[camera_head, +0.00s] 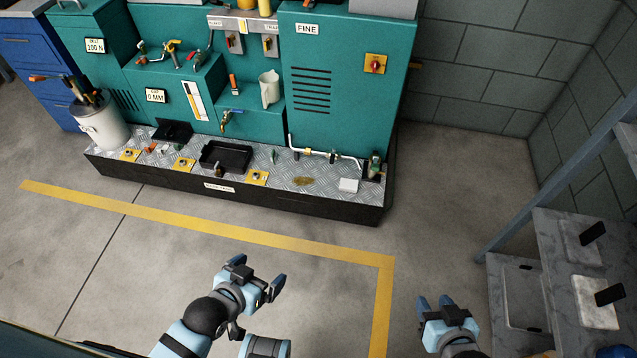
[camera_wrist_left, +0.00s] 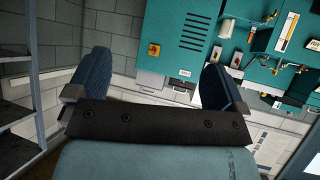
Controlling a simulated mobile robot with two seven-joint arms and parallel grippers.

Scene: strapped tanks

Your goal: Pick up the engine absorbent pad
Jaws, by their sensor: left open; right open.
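A small white pad (camera_head: 348,185), which looks like the absorbent pad, lies flat on the right part of the metal tread-plate ledge (camera_head: 280,182) in front of the teal machine. A brownish stain (camera_head: 303,181) is just left of it. My left gripper (camera_head: 262,279) is open and empty over the floor, nearer to me than the ledge and well apart from the pad. In the left wrist view its two fingers (camera_wrist_left: 158,85) stand wide apart with nothing between them; I cannot make out the pad there. My right gripper (camera_head: 436,306) is open and empty, further right.
The teal machine (camera_head: 340,80) rises behind the ledge, with a pipe (camera_head: 325,155) and valve near the pad. A black tray (camera_head: 225,157) and white bucket (camera_head: 103,125) stand further left. A grey shelf unit (camera_head: 520,300) is at the right. The floor before the ledge is clear.

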